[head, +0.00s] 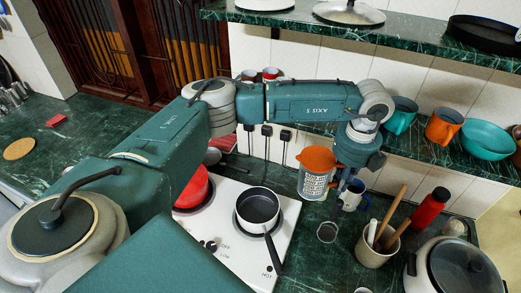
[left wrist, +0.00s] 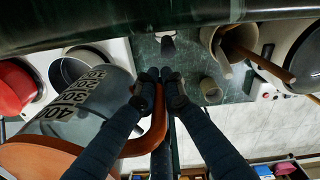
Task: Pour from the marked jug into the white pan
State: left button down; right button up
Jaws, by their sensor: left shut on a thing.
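The marked jug (head: 315,178) is clear with printed measuring marks and an orange top. It looks upright in the head view, near the right edge of the stove. My left gripper (head: 340,188) is just right of it, shut on its orange handle (left wrist: 155,136). In the left wrist view the jug's numbered side (left wrist: 95,98) fills the left, beside the left gripper's fingers (left wrist: 159,88). The white pan (head: 258,207) has a dark inside and a black handle, and sits on the stove left of the jug. The jug partly hides it in the left wrist view. My right gripper is out of view.
A red pot (head: 192,188) stands on the white stove (head: 225,235), partly behind my arm. Right of the jug are a blue-and-white mug (head: 353,194), a utensil crock (head: 376,245), a red bottle (head: 429,209) and a cooker (head: 455,268). A green shelf (head: 450,155) with cups runs behind.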

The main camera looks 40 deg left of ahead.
pick_arm(q)
jog(key=shift+d+r, duration=0.1)
jog(key=shift+d, duration=0.1)
jog(key=shift+a, duration=0.1)
jog(key=shift+a+r+t+h, duration=0.1)
jog(key=shift+a+t+h, duration=0.05)
jog(key=shift+t+h, duration=0.2)
jog(key=shift+s+r+t+h, duration=0.2)
jog(key=shift+t+h, duration=0.05)
jog(key=shift+h, duration=0.4)
jog(key=h, duration=0.1)
jog(key=s+a+t+h, duration=0.1)
jog(key=shift+a+t+h, duration=0.15)
jog(key=shift+t+h, duration=0.15)
jog(key=shift+w+f, duration=0.1)
jog(key=shift+w, duration=0.15)
